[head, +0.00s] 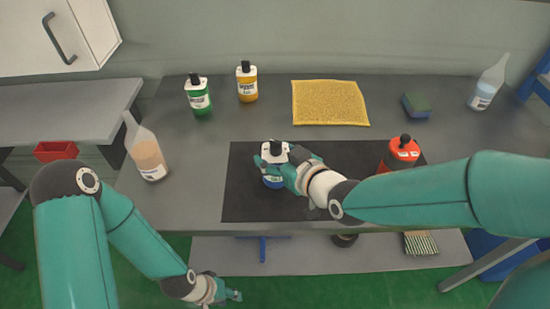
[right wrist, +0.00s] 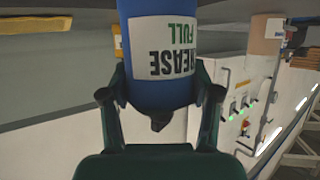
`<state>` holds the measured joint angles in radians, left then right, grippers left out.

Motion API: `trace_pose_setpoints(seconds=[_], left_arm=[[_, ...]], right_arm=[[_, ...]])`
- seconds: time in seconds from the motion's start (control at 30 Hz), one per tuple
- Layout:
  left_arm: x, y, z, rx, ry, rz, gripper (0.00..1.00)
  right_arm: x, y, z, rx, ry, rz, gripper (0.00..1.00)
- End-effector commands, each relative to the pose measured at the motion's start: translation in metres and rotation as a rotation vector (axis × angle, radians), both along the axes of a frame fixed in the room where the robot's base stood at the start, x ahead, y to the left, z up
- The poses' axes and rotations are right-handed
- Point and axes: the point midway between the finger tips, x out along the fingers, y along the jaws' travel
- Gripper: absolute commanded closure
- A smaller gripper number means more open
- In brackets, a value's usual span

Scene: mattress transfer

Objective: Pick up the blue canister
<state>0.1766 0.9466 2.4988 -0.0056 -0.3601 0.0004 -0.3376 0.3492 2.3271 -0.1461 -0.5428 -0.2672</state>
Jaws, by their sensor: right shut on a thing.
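The blue canister (head: 272,181) has a white label and a dark cap, and it is at the left part of the black mat (head: 240,208). My right gripper (head: 272,166) is shut around it, and the arm covers part of its right side. In the right wrist view the blue canister (right wrist: 158,95) appears upside down between the two fingers of my right gripper (right wrist: 160,98), with its label facing the camera. I cannot tell whether its base touches the mat. My left gripper (head: 232,296) hangs low in front of the table over the green floor, and its fingers are too small to judge.
A green bottle (head: 198,100) and an orange bottle (head: 247,86) stand at the back left. A yellow cloth (head: 330,103) lies at the back middle. A red canister (head: 401,153) stands behind my right arm. A beige bottle (head: 147,155) is at left; a sponge (head: 416,106) lies back right.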

Motion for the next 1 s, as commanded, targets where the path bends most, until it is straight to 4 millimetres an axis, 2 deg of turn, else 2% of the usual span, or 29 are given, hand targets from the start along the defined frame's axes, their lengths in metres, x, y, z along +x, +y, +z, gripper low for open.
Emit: trace_pose_setpoints(seconds=[0.27, 0.4, 0.5, 0.6, 0.7, 0.83, 1.0], left_arm=[[0.0, 0.0, 0.001, 0.0, 0.0, 0.0, 0.6], [0.0, 0.0, 0.004, 0.0, 0.0, 0.0, 0.6], [0.0, 0.0, 0.013, 0.0, 0.0, 0.0, 0.6], [0.0, 0.0, 0.031, 0.0, 0.0, 0.0, 0.6], [0.0, 0.0, 0.048, 0.0, 0.0, 0.0, 0.6], [0.0, 0.0, 0.061, 0.0, 0.0, 0.0, 0.6], [0.0, 0.0, 0.068, 0.0, 0.0, 0.0, 0.6]], right_arm=[[0.001, 0.0, 0.045, 0.006, -0.012, -0.001, 0.88], [0.001, 0.0, 0.085, 0.007, -0.013, -0.001, 0.88], [0.0, 0.0, 0.117, 0.007, -0.011, -0.001, 0.88], [0.0, 0.0, 0.148, 0.005, -0.007, 0.0, 0.88], [0.0, 0.0, 0.169, 0.003, -0.004, 0.0, 0.88], [0.0, 0.0, 0.184, 0.002, -0.003, 0.0, 0.88], [0.0, -0.001, 0.194, 0.002, -0.004, -0.001, 0.88]])
